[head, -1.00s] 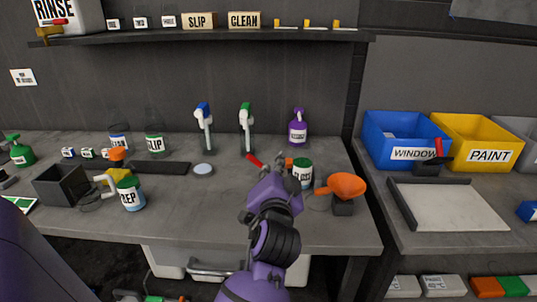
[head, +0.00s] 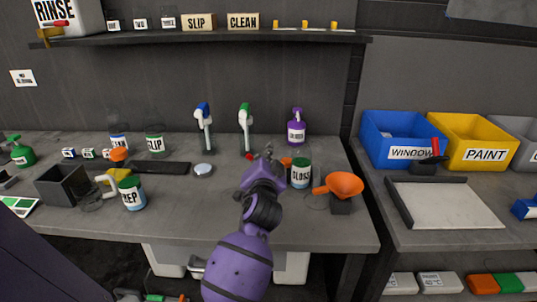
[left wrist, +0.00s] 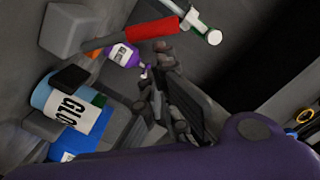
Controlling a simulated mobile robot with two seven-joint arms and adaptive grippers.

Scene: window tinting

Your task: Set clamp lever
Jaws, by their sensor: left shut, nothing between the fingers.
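A red lever handle (head: 249,156) shows as a small red spot on the bench behind my left gripper (head: 267,153); the gripper hides the rest. In the left wrist view the red handle (left wrist: 152,30) is a thick bar on a grey shaft beside a grey block (left wrist: 66,28). My left gripper (left wrist: 162,92) is shut and empty, its fingers close to the handle. I cannot tell whether they touch it. A second red handle (head: 435,146) stands upright on a black base at the right bench. My right gripper is not in view.
The GLOSS bottle (head: 301,174) stands close to the right of my gripper, with an orange funnel (head: 343,184) beyond it. Spray bottles (head: 246,119) and a purple bottle (head: 296,130) stand behind. A white disc (head: 203,170) lies left.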

